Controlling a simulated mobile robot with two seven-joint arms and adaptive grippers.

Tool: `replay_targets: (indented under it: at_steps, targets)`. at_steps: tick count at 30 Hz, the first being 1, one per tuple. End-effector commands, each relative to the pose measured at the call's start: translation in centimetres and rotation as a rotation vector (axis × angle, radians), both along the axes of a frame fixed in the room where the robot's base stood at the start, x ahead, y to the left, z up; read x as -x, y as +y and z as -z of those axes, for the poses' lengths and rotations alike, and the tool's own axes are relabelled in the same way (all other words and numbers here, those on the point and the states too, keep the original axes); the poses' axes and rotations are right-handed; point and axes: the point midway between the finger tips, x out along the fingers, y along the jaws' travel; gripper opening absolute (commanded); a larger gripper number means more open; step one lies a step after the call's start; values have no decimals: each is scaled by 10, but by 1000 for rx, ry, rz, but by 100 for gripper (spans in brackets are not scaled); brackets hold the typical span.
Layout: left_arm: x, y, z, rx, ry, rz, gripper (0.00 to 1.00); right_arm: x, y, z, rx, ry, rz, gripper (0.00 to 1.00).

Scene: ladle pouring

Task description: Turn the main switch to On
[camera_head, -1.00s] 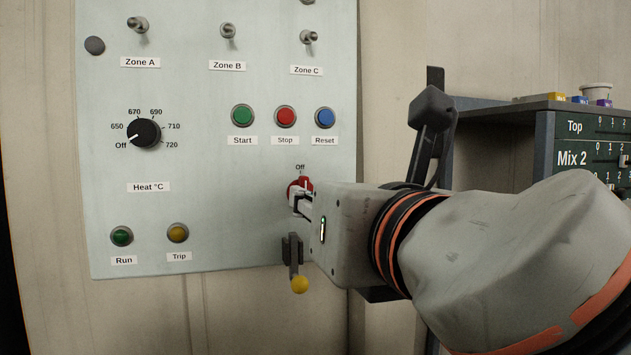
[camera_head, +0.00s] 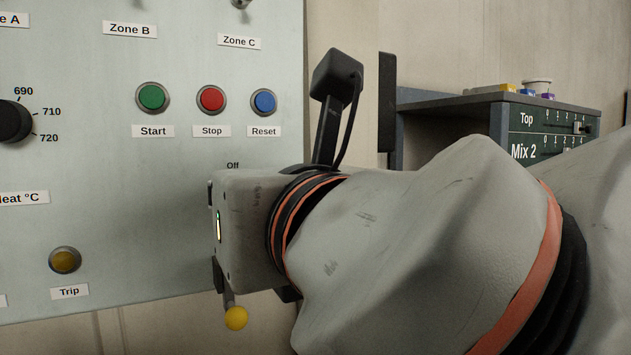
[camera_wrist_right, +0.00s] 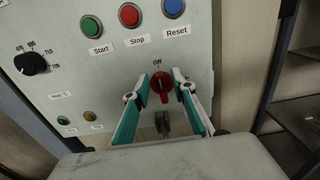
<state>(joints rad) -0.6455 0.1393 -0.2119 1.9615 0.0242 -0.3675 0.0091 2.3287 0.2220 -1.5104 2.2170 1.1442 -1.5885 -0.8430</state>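The main switch (camera_wrist_right: 161,88) is a red rotary knob under the "Off" label, seen in the right wrist view. Its handle stands about upright, pointing toward "Off". My right gripper (camera_wrist_right: 163,83) is open, with one finger on each side of the knob. A gap shows between the fingers and the knob; contact is not clear. In the head view my right gripper's body covers the knob, and only the "Off" label (camera_head: 233,166) shows above it. The fingertips are hidden there. My left gripper is in neither view.
The control panel (camera_head: 120,225) carries Start (camera_head: 151,97), Stop (camera_head: 211,99) and Reset (camera_head: 263,102) buttons above the switch. A lever with a yellow ball (camera_head: 236,318) hangs just below my right gripper. A grey cabinet (camera_head: 440,98) stands to the right.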

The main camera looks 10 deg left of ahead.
Motion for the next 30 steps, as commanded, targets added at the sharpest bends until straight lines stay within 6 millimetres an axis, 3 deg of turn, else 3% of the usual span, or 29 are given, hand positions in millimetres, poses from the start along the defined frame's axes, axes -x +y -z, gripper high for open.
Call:
replay_targets:
  at_steps: [13,14,17,30]
  targets:
    - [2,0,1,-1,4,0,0,2,-1,0,0,-1,4,26]
    - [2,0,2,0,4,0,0,2,-1,0,0,-1,4,23]
    - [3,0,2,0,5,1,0,2,-1,0,-1,-1,4,0]
    - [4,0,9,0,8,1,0,1,-2,2,-36,25,4,0]
